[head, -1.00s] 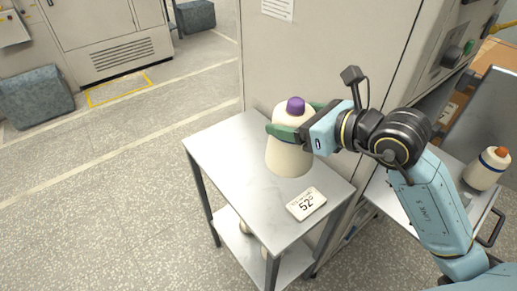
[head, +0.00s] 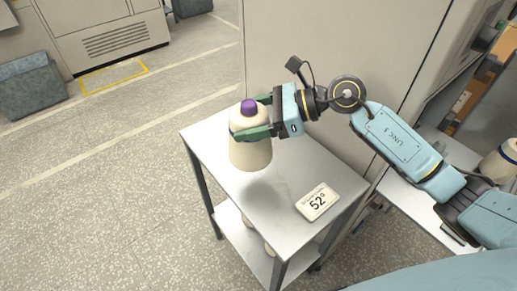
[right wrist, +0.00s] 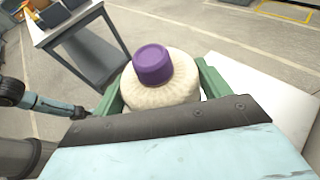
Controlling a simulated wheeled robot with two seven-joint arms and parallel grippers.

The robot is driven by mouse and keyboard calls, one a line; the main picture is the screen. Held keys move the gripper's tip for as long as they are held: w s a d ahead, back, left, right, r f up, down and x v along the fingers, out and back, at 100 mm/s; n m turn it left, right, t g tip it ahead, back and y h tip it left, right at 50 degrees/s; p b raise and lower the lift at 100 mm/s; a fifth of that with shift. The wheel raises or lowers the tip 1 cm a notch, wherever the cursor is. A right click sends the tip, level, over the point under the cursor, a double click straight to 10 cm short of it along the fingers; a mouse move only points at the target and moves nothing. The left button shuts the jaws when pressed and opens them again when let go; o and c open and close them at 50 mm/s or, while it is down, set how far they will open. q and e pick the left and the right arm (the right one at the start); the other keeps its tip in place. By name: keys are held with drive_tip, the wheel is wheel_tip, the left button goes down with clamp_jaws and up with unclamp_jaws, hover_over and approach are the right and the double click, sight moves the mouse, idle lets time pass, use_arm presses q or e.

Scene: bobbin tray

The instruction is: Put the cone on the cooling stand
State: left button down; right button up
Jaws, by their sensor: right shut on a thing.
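The cone (head: 250,150) is cream-coloured with a purple tip and a dark band, and it is upright. My right gripper (head: 252,131) is shut on its upper body from the right. The cone is over the cooling stand (head: 208,138), a small steel table with a lower shelf. A shadow lies on the top below the cone, whose base looks a little above the surface. In the right wrist view the cone (right wrist: 165,85) sits between the green fingers. Part of my left arm shows at that view's left edge; its fingers are too small to read.
A sign reading 52° (head: 318,202) lies on the stand's right front part. A tall beige cabinet (head: 320,50) stands right behind the stand. Another cream cone (head: 500,160) is at the right edge. The stand's left and front top are clear.

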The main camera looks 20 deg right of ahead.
wheel_tip(320, 180, down, 7)
drive_tip(key=shift+w+f, duration=0.1)
drive_tip(key=shift+f, duration=0.05)
drive_tip(key=shift+f+b, duration=0.1)
drive_tip(key=shift+b, duration=0.3)
drive_tip(key=o, duration=1.6)
drive_tip(key=shift+c, duration=0.2)
drive_tip(key=v, duration=0.7)
drive_tip(key=shift+d, duration=0.25)
